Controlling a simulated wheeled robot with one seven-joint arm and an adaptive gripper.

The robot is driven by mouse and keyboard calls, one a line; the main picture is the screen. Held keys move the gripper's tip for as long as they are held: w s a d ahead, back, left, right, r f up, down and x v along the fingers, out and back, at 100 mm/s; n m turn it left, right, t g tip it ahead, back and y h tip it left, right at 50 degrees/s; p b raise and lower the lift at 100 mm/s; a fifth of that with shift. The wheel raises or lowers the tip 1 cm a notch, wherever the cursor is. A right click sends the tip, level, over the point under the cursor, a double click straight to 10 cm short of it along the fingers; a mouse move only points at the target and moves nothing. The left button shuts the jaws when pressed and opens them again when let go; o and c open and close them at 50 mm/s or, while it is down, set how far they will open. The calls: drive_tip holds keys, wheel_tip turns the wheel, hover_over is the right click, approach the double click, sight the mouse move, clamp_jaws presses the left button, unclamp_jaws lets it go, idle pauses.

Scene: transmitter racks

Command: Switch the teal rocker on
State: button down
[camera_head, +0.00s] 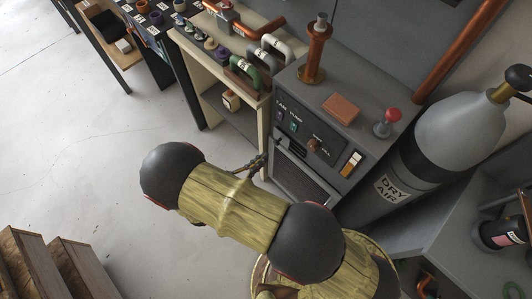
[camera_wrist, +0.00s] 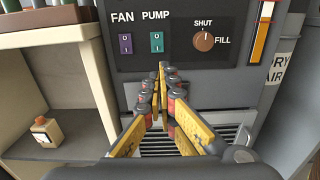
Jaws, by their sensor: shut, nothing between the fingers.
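The teal rocker (camera_wrist: 157,42) sits under the label PUMP on the dark control panel (camera_wrist: 181,62) of a grey cabinet. It is small in the head view (camera_head: 294,127). I cannot tell which way it is tipped. My gripper (camera_wrist: 163,70) is shut and empty, its fingertips just below the rocker in the wrist view and apparently short of the panel. In the head view my gripper (camera_head: 258,162) shows only in part, at the cabinet's front left, with my arm in front of the lower cabinet.
A purple rocker (camera_wrist: 125,43) marked FAN is left of the teal one. A brown knob (camera_wrist: 204,40) marked SHUT and FILL is to the right, then a gauge (camera_wrist: 262,30). A cream shelf (camera_wrist: 60,38) stands left, a DRY AIR cylinder (camera_head: 432,145) right.

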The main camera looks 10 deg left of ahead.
sight(293, 130)
drive_tip(key=p, duration=0.1)
drive_tip(key=r+p, duration=0.1)
drive_tip(key=r+g+p, duration=0.1)
drive_tip(key=shift+s+a+r+y+p, duration=0.2)
drive_tip(key=shift+a+r+y+p, duration=0.1)
drive_tip(key=shift+p, duration=0.1)
idle(0.4)
drive_tip(key=b+x, duration=0.3)
drive_tip(key=x, duration=1.1)
drive_tip(key=shift+f, duration=0.1)
